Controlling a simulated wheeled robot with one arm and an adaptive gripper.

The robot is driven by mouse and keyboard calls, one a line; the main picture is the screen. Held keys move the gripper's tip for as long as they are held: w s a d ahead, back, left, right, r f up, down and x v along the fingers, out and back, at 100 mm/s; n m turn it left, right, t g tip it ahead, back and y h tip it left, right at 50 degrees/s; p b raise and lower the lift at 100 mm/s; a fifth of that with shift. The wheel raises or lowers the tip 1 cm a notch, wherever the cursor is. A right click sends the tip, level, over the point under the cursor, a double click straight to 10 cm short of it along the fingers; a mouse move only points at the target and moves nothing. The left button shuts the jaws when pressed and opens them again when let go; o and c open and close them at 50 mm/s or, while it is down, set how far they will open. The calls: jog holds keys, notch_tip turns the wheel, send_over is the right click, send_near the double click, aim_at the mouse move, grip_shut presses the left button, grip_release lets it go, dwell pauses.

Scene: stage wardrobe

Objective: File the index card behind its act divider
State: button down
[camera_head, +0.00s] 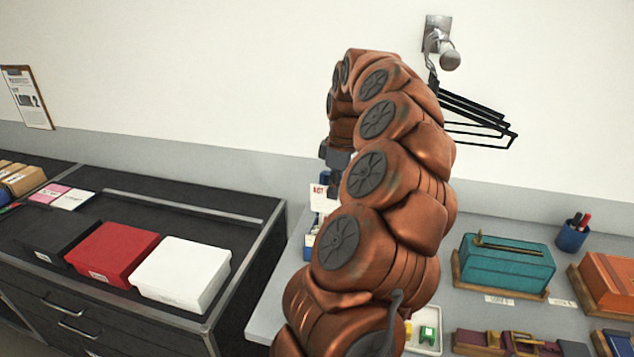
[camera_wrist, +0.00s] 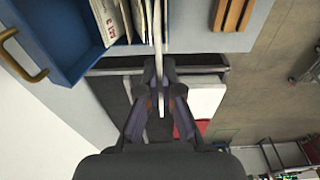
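My gripper (camera_wrist: 162,88) is shut on the index card (camera_wrist: 158,35), seen edge-on as a thin pale strip between the fingertips in the wrist view. The blue card box (camera_wrist: 68,55) has a brass handle at its left. It holds several upright dividers (camera_wrist: 108,22), one with red lettering. The card lies alongside the cards at the right of this row; I cannot tell whether it is inside the box or above it. In the head view a white divider with red lettering (camera_head: 319,193) shows beside my dark gripper (camera_head: 338,162); my arm hides most of the box.
A red box (camera_head: 112,252) and a white box (camera_head: 182,273) stand on the dark drawer cabinet at left. A teal case (camera_head: 507,264), an orange case (camera_head: 612,283), a pen cup (camera_head: 573,236) and a small white tray (camera_head: 424,345) occupy the grey table at right. Black hangers (camera_head: 478,112) hang above.

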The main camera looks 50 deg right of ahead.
jog(key=shift+w, duration=0.1)
jog(key=shift+f+b, duration=0.3)
jog(key=shift+f, duration=0.55)
jog(key=shift+f+b, duration=2.65)
jog(key=shift+f, duration=4.35)
jog(key=c, duration=1.2)
grip_release()
jog(key=shift+c, duration=0.2)
